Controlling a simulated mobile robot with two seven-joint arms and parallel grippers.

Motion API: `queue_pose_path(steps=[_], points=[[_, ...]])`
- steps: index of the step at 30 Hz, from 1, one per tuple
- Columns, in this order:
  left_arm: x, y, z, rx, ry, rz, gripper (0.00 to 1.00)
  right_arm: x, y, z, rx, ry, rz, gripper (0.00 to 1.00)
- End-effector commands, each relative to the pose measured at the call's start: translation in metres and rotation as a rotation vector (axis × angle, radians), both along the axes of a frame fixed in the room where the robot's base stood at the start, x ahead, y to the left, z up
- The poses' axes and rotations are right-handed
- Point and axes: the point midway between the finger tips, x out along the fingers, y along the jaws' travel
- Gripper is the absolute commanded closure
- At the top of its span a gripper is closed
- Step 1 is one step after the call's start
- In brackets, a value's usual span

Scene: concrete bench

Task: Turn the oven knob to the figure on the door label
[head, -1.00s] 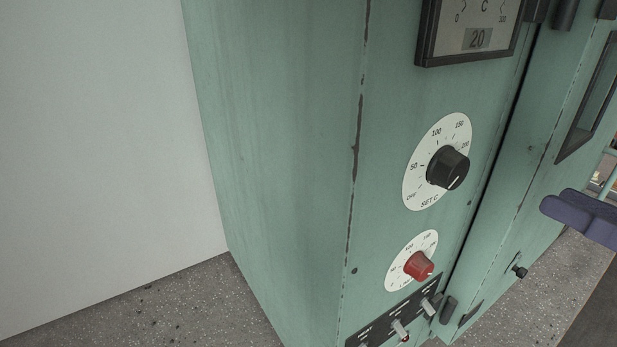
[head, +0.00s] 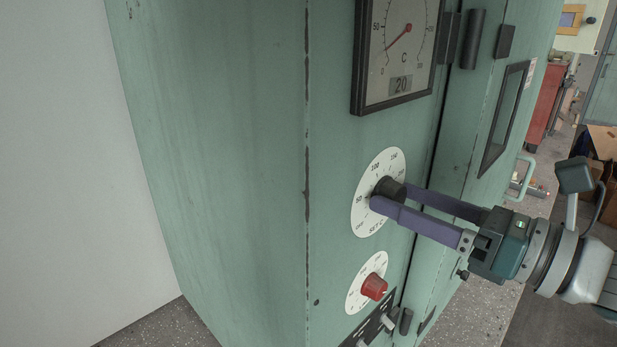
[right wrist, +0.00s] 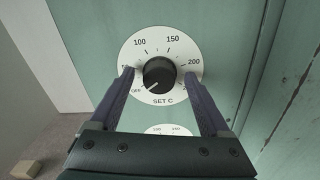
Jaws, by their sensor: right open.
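The black oven knob (head: 389,190) sits on a white dial (head: 366,222) on the green oven front. In the right wrist view, the knob (right wrist: 159,73) has a white mark that points down-left toward OFF; the dial (right wrist: 136,51) also reads 100, 150 and 200. My right gripper (head: 391,197) is open, its purple fingers on either side of the knob. In the right wrist view a small gap seems to show at each finger; contact is hard to tell. A pale patch (head: 529,73) on the door, perhaps the label, is unreadable. My left gripper is out of view.
A gauge (head: 399,50) with a display reading 20 is above the dial. A red knob (head: 373,287) on a smaller dial and a dark switch panel (head: 377,323) sit below. A door handle (head: 523,176) stands out at the right.

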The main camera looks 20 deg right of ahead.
Motion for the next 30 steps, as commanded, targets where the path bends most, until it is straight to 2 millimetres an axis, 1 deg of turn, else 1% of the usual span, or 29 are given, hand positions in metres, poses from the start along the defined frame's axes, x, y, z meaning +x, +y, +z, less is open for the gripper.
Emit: queue_pose_path(steps=[8,9,30], points=[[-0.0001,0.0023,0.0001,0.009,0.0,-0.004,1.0,0.0018,0.0009,-0.0003,0.001,0.0,0.0,0.19],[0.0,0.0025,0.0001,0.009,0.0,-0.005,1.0,0.0018,0.0009,-0.0003,0.001,0.0,0.0,0.22],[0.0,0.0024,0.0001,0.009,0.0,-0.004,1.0,0.0014,0.0009,-0.0002,0.001,0.0,0.0,1.0]])
